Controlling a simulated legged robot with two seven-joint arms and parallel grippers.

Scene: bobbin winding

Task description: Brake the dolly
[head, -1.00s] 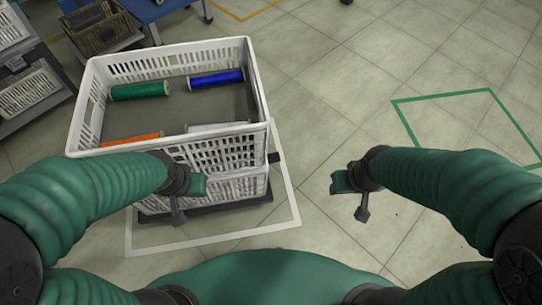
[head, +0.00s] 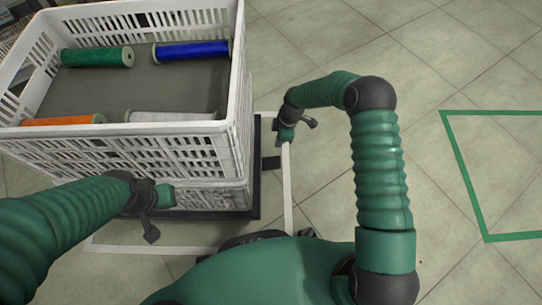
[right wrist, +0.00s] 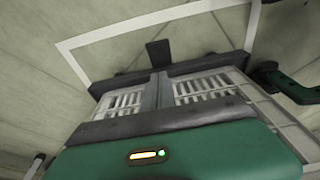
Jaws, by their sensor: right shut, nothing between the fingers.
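The dolly (head: 256,190) is a low dark base under a stack of white crates, its right edge showing in the head view. A small black tab (head: 271,162), which looks like its brake pedal, sticks out from that edge. The tab also shows in the right wrist view (right wrist: 158,52), just beyond my fingertips. My right gripper (head: 285,142) is shut and empty, pointing down above and slightly beyond the tab; I see no contact. My left gripper (head: 172,195) is in front of the crates' near side; its fingers are not clear.
The top crate (head: 236,95) holds green (head: 97,56), blue (head: 192,50), orange (head: 62,121) and white (head: 172,116) spools. A white floor outline (head: 288,195) surrounds the dolly. A green floor outline (head: 463,180) lies at right, with open tiled floor between.

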